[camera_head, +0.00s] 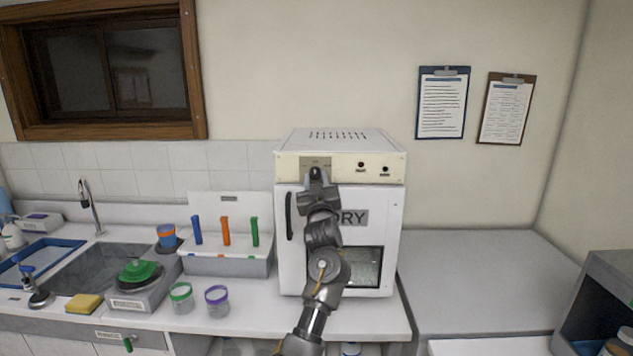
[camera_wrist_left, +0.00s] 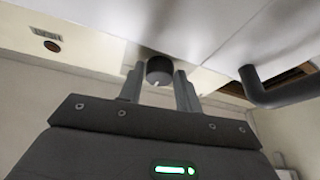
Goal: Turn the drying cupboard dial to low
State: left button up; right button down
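The white drying cupboard (camera_head: 391,230) stands on the counter, its door closed. Its black dial (camera_head: 316,172) is on the upper left of the front panel, on a grey plate whose lettering is too small to read. My left gripper (camera_head: 316,182) is right in front of the dial and partly covers it. In the left wrist view the dial (camera_wrist_left: 160,71) shows between the tips of my left gripper (camera_wrist_left: 160,85), one finger on each side. The fingers are apart; I cannot tell whether they touch the dial. My right gripper is not in view.
The black door handle (camera_head: 289,216) hangs below the dial to the left; it also shows in the left wrist view (camera_wrist_left: 280,90). A rack (camera_head: 228,262) with coloured tubes and two jars stand left of the cupboard. The grey counter (camera_head: 480,275) on the right is clear.

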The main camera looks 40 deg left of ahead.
pick_arm(q)
jog(key=c, duration=0.5)
jog(key=n+g+b, duration=0.1)
jog(key=n, duration=0.1)
jog(key=n+g+y+b, duration=0.1)
jog(key=n, duration=0.1)
jog(key=shift+w+d+n, duration=0.1)
jog(key=shift+d+n, duration=0.1)
jog(key=shift+n, duration=0.1)
jog(key=n+g+b, duration=0.1)
jog(key=n, duration=0.2)
jog(key=n+g+b, duration=0.1)
jog(key=n, duration=0.1)
jog(key=shift+w+d+r+n+g, duration=0.15)
jog(key=shift+n+g, duration=0.15)
jog(key=shift+n, duration=0.1)
jog(key=shift+r+n+g+b, duration=0.15)
jog(key=shift+n+g+b, duration=0.3)
jog(key=shift+n, duration=0.65)
jog(key=shift+r+n+g+b, duration=0.1)
jog(key=shift+n+g+b, duration=0.3)
jog(key=shift+n, duration=0.7)
jog(key=shift+h, duration=0.3)
jog(key=o, duration=1)
